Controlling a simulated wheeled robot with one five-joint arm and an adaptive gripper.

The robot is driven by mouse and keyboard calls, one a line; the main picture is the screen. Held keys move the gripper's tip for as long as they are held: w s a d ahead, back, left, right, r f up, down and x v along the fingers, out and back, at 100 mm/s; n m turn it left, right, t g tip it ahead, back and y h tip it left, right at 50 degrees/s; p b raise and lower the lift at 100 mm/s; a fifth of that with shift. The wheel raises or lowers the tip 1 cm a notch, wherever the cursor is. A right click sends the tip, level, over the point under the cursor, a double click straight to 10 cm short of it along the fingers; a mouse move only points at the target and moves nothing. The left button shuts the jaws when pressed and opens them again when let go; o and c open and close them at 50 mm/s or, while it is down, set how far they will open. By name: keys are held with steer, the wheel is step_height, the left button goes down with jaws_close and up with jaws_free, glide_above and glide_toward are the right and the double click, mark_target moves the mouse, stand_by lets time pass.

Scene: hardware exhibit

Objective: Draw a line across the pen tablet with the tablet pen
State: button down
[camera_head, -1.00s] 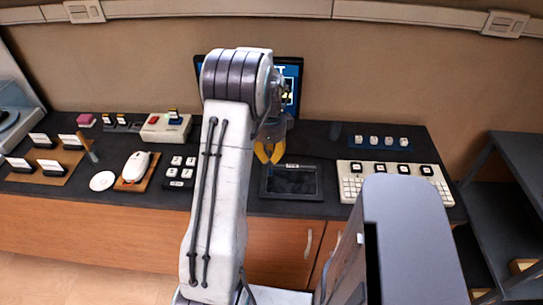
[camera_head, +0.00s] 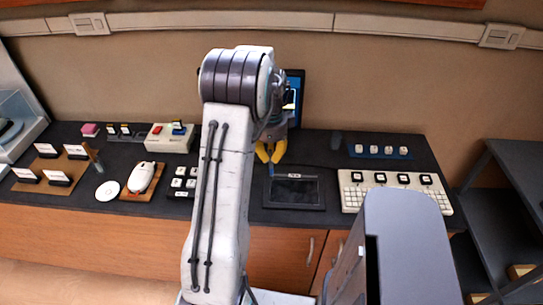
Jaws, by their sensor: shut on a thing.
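The pen tablet (camera_head: 292,207) is a dark slab with a darker screen, lying flat near the front of the black counter, right of my arm. My gripper (camera_head: 270,160) has yellow fingers and hangs just above the tablet's back left corner. It is shut on the tablet pen (camera_head: 271,170), a thin bluish piece showing below the fingertips. The pen's lower end is near the tablet's upper left edge; I cannot tell whether it touches. The rest of the pen is hidden by the fingers.
A white keyboard (camera_head: 352,203) stands just right of the tablet, with a blue key rack (camera_head: 361,153) behind it. A monitor (camera_head: 297,110) stands behind my gripper.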

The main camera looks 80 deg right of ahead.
mark_target(270, 150)
steer(key=shift+r+p, duration=0.95)
steer(key=shift+r, duration=0.6)
